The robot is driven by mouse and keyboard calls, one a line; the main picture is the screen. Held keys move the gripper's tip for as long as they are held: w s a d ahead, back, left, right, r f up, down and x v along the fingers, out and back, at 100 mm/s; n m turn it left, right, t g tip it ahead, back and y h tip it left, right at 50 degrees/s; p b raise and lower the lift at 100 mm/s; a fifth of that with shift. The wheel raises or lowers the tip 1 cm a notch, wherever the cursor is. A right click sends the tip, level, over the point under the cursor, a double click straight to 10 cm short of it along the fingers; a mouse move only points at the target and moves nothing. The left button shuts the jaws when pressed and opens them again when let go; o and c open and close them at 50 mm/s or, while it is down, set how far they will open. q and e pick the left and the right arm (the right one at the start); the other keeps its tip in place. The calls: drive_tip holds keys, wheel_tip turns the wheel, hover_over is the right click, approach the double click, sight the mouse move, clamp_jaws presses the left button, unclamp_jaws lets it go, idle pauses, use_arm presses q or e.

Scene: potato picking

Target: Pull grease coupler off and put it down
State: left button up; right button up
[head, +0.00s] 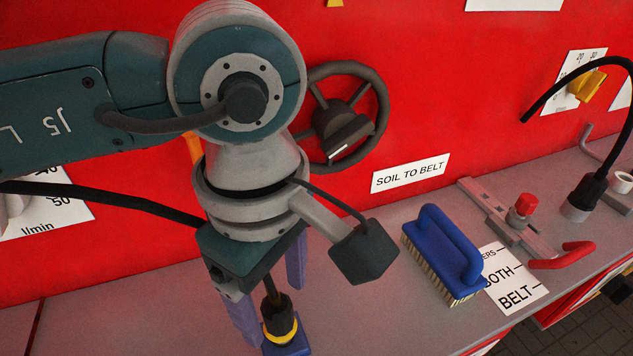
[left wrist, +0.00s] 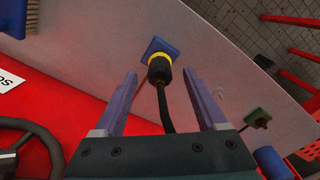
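The grease coupler, a black cylinder with a yellow ring (head: 279,318), stands upright on a small blue block at the bottom of the head view. A black hose rises from its top. It also shows in the left wrist view (left wrist: 159,70), seated on the blue block (left wrist: 158,48). My left gripper (head: 272,316) points down over it with its two purple fingers spread. In the left wrist view the left gripper (left wrist: 161,74) has one finger on each side of the coupler, with a visible gap on both sides. My right gripper is not in view.
On the grey ledge (head: 375,285) are a blue brush (head: 445,250), a red-handled clamp (head: 525,225) and another black hose end (head: 588,190) on a grey fitting. A red wall with a dark handwheel (head: 375,125) stands behind. A green block (left wrist: 257,117) shows in the wrist view.

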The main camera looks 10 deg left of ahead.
use_arm(q)
clamp_jaws()
drive_tip(key=c, duration=0.5)
unclamp_jaws()
drive_tip(key=shift+c, duration=0.2)
clamp_jaws()
drive_tip(key=shift+r, duration=0.15)
drive_tip(key=shift+r+p, duration=1.05)
drive_tip(key=shift+r, duration=0.4)
drive_tip(key=shift+r+p, duration=0.85)
drive_tip(key=shift+r, duration=0.65)
